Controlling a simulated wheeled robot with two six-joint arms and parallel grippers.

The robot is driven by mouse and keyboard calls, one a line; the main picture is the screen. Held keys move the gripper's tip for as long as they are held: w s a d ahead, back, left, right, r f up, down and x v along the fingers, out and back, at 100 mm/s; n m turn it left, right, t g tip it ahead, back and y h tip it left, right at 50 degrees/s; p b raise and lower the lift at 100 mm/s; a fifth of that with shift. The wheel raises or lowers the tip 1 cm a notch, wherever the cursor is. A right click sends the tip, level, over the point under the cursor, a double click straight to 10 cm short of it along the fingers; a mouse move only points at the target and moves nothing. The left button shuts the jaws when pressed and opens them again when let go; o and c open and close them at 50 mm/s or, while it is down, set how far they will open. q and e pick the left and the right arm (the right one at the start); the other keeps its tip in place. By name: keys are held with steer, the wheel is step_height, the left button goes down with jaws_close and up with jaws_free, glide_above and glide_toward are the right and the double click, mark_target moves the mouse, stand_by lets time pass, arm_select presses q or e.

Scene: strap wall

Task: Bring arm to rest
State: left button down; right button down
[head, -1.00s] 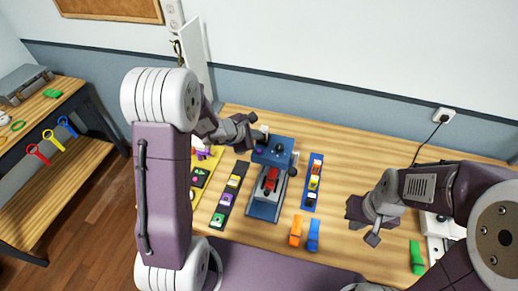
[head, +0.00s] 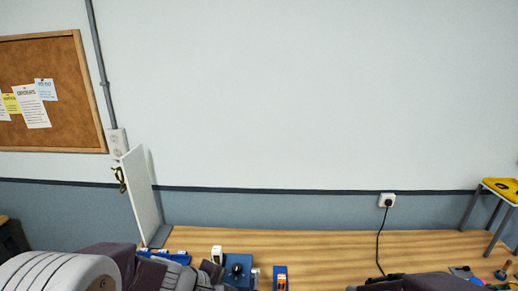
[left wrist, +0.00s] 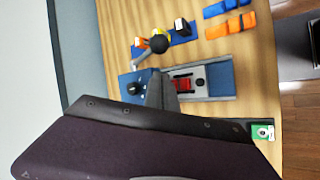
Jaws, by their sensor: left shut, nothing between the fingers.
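My left arm comes in along the bottom left of the head view, with its left gripper (head: 207,274) partly cut off by the lower edge. In the left wrist view the gripper's grey fingers (left wrist: 160,92) are shut and empty. They appear in front of the blue-and-grey device with a red part (left wrist: 183,84) on the bench; whether they touch it I cannot tell. Of my right arm only a dark purple link shows at the bottom right of the head view; its gripper is out of the picture.
The wooden bench (head: 330,244) runs along the wall. A blue strip with small blocks (left wrist: 180,38) and orange and blue straps (left wrist: 230,25) lie near the device. A white panel (head: 140,198) stands at the back left. A black cable (head: 379,245) hangs from a socket.

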arm_select(q)
steer(key=s+a+f+m+g+y, duration=0.4)
steer(key=s+a+f+m+y, duration=0.1)
steer(key=s+a+m, duration=0.4)
steer(key=s+f+m, duration=0.1)
steer(key=s+m, duration=0.1)
steer(key=s, duration=0.2)
steer(key=shift+a+m+b, duration=0.2)
steer(key=shift+m+b, duration=0.1)
